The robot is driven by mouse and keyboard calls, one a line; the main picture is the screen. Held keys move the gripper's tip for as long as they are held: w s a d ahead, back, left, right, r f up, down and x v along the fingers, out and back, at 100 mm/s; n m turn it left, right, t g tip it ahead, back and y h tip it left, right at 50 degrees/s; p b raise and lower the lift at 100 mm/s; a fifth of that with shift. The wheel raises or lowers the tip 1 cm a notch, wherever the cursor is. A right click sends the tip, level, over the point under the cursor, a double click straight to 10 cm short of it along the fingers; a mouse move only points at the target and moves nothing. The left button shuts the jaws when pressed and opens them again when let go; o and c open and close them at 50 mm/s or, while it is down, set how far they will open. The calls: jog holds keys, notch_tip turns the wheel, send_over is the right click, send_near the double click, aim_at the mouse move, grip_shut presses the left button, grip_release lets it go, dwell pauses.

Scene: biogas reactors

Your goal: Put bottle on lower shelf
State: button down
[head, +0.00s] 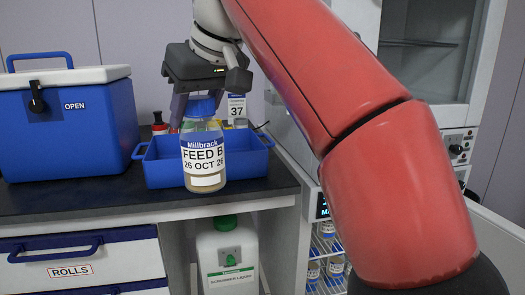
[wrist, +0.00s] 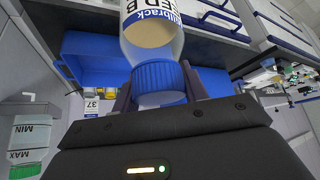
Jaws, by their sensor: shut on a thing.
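Wire shelves (head: 328,262) with similar bottles show at lower right, partly hidden by my arm.
A blue tray (head: 163,172) with small bottles stands on the dark counter (head: 70,198). A blue cooler box (head: 72,128) stands at left. A white jug with a green cap (head: 227,258) stands below the counter. A drawer labelled ROLLS (head: 75,266) is at lower left.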

jog(key=w+d+f+m+h, duration=0.1)
jog(key=w+d+f+m, duration=0.2)
jog(key=d+f, duration=0.5)
jog(key=w+d+f+m+t+h, duration=0.1)
jog(key=d+f, duration=0.8)
jog(key=f, duration=2.1)
jog(key=w+d+f+m+t+h, duration=0.1)
jog(key=w+d+f+m, duration=0.4)
jog(key=f, duration=1.3)
jog(key=w+d+h, duration=0.1)
jog(key=d, duration=0.3)
jog(key=shift+f+h, duration=0.4)
